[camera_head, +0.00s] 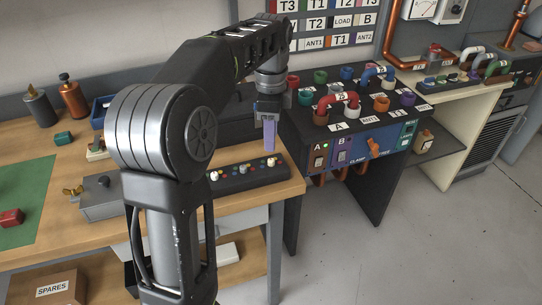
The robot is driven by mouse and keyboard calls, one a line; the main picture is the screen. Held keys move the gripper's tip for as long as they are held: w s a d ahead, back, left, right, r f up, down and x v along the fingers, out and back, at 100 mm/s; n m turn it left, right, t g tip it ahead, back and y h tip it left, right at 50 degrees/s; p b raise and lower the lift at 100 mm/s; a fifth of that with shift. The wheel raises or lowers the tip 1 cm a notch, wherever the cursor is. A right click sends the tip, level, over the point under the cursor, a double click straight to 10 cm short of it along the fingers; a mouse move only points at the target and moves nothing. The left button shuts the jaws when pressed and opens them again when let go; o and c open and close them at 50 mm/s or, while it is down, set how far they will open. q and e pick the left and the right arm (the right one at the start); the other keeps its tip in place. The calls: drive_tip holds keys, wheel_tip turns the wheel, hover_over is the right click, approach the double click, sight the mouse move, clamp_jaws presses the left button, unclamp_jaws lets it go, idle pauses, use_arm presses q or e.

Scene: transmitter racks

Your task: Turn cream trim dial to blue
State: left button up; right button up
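A low black panel strip (232,186) lies near the right end of the wooden bench, with several small knobs and coloured dots on it. A pale, cream-looking dial (214,176) is at its left end. A greyer dial (243,169) is in the middle. Another pale dial (271,161) is at the right end; which one is the cream trim dial is too small to tell. My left gripper (269,146) points down just above the right-end dial. Its purple-grey fingers overlap in view, so their gap and any contact are hidden. My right gripper is not in view.
A dark rack unit with coloured sockets, red and blue links and an orange switch (374,147) stands right of the bench. A grey box (100,197) sits left on the bench near a green mat (28,190). My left arm hides the bench's middle.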

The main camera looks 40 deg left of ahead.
sight(271, 160)
use_arm(q)
wheel_tip(271, 160, down, 4)
drive_tip(key=b, duration=0.3)
drive_tip(key=shift+f, duration=1.5)
clamp_jaws()
